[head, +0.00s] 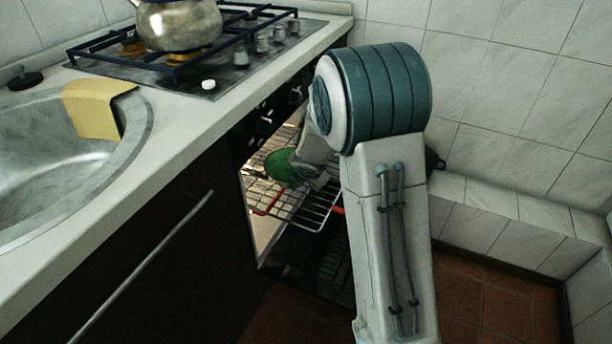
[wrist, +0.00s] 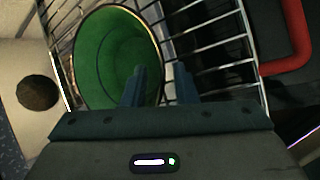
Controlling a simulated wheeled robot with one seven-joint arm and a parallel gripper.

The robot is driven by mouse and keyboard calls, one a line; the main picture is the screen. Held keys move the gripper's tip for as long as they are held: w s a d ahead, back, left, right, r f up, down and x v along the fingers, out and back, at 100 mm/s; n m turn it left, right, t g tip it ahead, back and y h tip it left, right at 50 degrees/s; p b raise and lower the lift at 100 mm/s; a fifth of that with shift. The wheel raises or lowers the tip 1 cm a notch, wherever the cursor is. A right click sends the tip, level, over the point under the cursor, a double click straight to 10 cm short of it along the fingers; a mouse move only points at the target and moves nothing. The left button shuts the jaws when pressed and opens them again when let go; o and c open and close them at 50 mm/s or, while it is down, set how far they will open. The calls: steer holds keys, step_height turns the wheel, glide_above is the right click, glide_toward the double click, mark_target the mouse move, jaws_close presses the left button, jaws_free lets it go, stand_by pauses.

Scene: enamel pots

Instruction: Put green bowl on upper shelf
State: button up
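The green bowl (head: 283,165) shows inside the open oven, at the wire shelf (head: 318,216). In the wrist view the bowl (wrist: 105,50) has its open side facing the camera, with the bars of the wire shelf (wrist: 215,30) behind and to its right. My gripper (wrist: 160,82) is at the bowl's right rim. One finger is over the inside of the bowl and the other is outside, with the rim between them. A gap shows between the fingers, and I see no clear grip. In the head view my arm hides the fingertips.
The dark cabinet (head: 150,250) and counter edge run along the left of the oven. A kettle (head: 178,22) stands on the stove above. A red handle (wrist: 290,40) is right of the bowl. The tiled wall and ledge (head: 520,230) bound the right side.

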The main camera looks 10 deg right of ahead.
steer(key=s+d+r+m+g+h+p, duration=0.1)
steer(key=s+d+r+m+p, duration=0.1)
steer(key=s+r+m, duration=0.5)
steer(key=s+d+r+m+g+h+p, duration=0.1)
steer(key=s+d+r+m+p, duration=0.15)
steer(key=s+r+m, duration=0.55)
steer(key=s+a+m+g+y, duration=0.2)
steer(key=s+m, duration=0.7)
steer(key=s, duration=0.7)
steer(key=shift+s+a+m+g+y+b, duration=0.3)
steer(key=shift+a+g+y+b, duration=0.15)
steer(key=shift+a+g, duration=0.35)
